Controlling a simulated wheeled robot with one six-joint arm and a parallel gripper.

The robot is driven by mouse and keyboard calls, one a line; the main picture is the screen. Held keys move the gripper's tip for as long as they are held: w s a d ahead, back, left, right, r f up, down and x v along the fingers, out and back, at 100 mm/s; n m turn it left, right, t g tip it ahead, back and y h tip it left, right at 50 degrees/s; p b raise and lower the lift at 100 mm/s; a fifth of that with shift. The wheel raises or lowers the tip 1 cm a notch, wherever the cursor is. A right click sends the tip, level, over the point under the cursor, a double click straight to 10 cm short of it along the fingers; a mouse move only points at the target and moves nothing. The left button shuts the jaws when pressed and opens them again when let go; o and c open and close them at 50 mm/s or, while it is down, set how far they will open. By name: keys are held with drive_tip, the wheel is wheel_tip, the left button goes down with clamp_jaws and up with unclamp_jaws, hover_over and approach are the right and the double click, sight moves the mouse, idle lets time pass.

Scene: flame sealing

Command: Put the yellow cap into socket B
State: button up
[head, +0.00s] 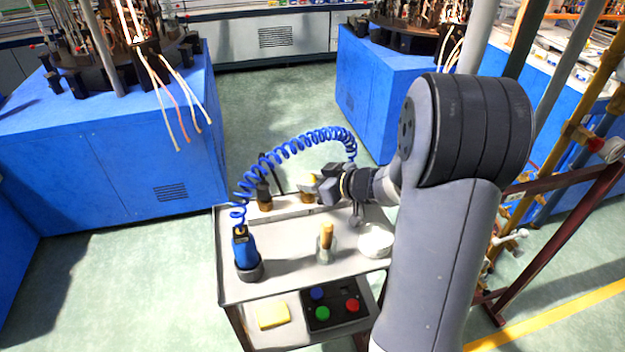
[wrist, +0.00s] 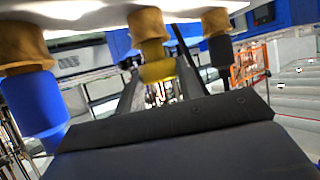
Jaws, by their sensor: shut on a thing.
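My gripper (head: 322,188) is over the back rail of the cart, shut on the yellow cap (head: 312,180). In the wrist view the cap (wrist: 156,62) sits between the two fingers (wrist: 160,78). It lines up with the middle brown socket (wrist: 147,23) and appears to meet it; I cannot tell how deeply it is seated. The socket also shows below the cap in the head view (head: 307,197). No socket letters are readable. A blue cap (wrist: 34,103) is at one neighbouring socket (wrist: 22,45), and a black cap (wrist: 220,50) is at the other (wrist: 216,20).
A blue torch (head: 245,250) with a coiled blue hose (head: 290,147) stands front left on the cart (head: 285,282). A corked bottle (head: 326,245) and white bowl (head: 375,241) stand before the rail. Below are a button panel (head: 333,308) and yellow sponge (head: 272,315).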

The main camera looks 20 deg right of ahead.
drive_tip(key=shift+f+b, duration=0.3)
drive_tip(key=shift+f, duration=0.45)
drive_tip(key=o, duration=1)
drive_tip(key=shift+o, duration=0.2)
drive_tip(key=shift+r, duration=0.1)
drive_tip(key=shift+r+p, duration=4.4)
drive_tip(key=shift+p, duration=0.85)
drive_tip(key=shift+f, duration=0.1)
wheel_tip(320, 180, down, 6)
drive_tip(key=b, duration=0.7)
